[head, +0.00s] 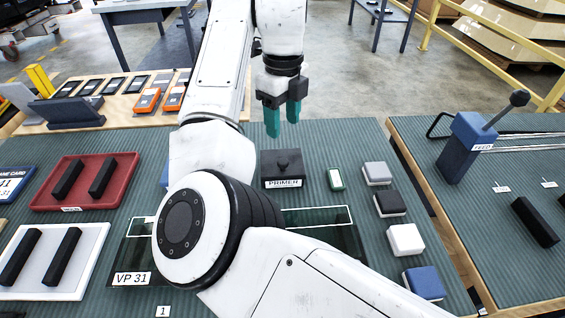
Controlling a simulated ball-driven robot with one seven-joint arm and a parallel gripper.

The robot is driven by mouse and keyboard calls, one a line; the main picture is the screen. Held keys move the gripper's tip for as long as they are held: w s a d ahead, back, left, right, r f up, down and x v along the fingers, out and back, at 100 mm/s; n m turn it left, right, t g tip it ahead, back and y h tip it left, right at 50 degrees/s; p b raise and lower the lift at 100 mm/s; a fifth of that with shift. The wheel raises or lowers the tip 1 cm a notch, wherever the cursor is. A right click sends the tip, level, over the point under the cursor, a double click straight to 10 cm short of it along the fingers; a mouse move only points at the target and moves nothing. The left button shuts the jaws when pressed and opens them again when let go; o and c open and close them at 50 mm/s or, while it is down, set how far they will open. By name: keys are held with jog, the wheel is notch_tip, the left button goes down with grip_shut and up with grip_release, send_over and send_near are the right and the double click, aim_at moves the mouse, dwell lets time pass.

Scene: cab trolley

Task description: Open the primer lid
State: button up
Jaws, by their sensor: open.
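The primer box (283,171) is a small dark box with a white "PRIMER" label on its front, on the green ribbed mat. My gripper (282,120) has teal fingers pointing down and is open and empty. In the head view it shows above and slightly behind the lid, apart from it. My arm hides part of the mat to the left of the box.
A small green-and-white item (335,179) lies right of the primer box, with several coloured blocks further right, including a white block (405,239). A red tray (85,181) and a white tray (93,285) hold black bars at left. A dark glass panel (325,231) lies in front, partly behind my arm.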

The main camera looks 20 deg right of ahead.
aim_at(283, 161)
notch_tip(283, 161, down, 11)
jog(key=shift+r, duration=0.15)
dwell(0.4)
jog(key=shift+c, duration=0.4)
grip_shut()
